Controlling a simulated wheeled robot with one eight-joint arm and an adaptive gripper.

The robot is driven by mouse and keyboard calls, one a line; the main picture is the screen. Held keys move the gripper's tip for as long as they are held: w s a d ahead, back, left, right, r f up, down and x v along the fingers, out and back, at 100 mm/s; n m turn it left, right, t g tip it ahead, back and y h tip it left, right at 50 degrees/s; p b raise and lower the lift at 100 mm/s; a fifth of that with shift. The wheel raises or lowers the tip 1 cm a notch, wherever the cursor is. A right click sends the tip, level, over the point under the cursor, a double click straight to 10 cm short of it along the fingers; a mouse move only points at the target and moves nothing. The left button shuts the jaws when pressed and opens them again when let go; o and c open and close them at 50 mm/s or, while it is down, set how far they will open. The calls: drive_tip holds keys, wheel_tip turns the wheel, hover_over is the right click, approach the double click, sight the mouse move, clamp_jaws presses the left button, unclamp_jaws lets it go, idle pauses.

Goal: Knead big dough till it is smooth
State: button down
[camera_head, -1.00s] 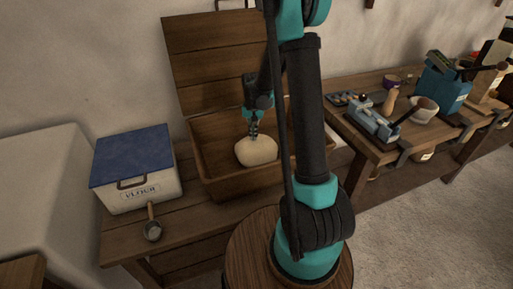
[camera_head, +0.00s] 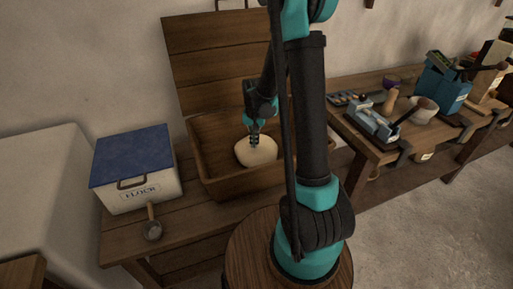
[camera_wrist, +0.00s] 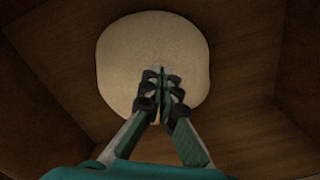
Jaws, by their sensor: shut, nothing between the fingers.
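The big dough (camera_head: 262,153) is a pale, rounded lump lying in the wooden trough (camera_head: 228,185). In the wrist view the dough (camera_wrist: 140,45) is nearly round, and its visible surface looks even. My gripper (camera_head: 254,144) is over the dough, with its tips at or very near the top; I cannot tell if they touch. In the wrist view my gripper (camera_wrist: 162,75) is shut and empty, its tips overlapping the dough's middle. The fingers hide a small part of the dough.
A flour box (camera_head: 150,190) with a blue lid and a small scoop (camera_head: 152,230) stand left of the trough. The raised wooden lid (camera_head: 215,60) is behind it. A bench (camera_head: 365,150) with tools and a bowl (camera_head: 423,110) is at right.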

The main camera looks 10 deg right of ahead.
sight(254, 149)
drive_tip(key=shift+f, duration=0.25)
drive_tip(key=shift+f, duration=1.05)
drive_tip(key=shift+s+r, duration=0.25)
drive_tip(key=shift+w+f, duration=0.15)
drive_tip(key=shift+f, duration=0.2)
drive_tip(key=shift+w+f, duration=0.1)
drive_tip(key=shift+f, duration=0.3)
idle(0.5)
drive_tip(key=shift+r, duration=0.1)
idle(0.4)
drive_tip(key=shift+r, duration=1.7)
